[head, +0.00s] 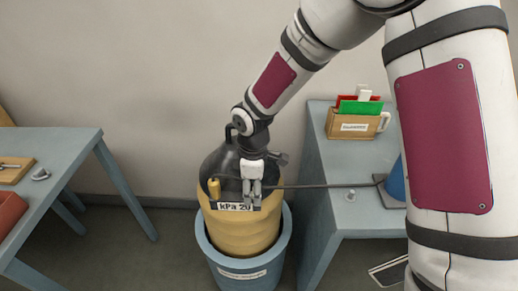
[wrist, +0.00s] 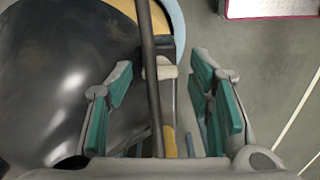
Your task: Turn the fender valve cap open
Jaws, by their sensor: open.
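The fender (head: 240,228) is a yellow drum with a dark rounded top, upright in the head view. A small yellow upright piece (head: 214,188) stands at its front left; I cannot tell if this is the valve cap. My gripper (head: 252,195) points down at the fender's front, right of that piece. In the wrist view my gripper (wrist: 162,75) is open, its teal-padded fingers apart. A dark bar (wrist: 150,60) and a beige piece (wrist: 163,72) show between the fingers; I see no grip on either. The fender's dark top (wrist: 60,80) fills the left.
The fender stands in a blue tub (head: 238,272). A thin dark line (head: 320,186) runs from the fender to the right table (head: 345,222). That table holds a labelled box (head: 355,127). Another blue table (head: 75,150) stands at left, with open floor between.

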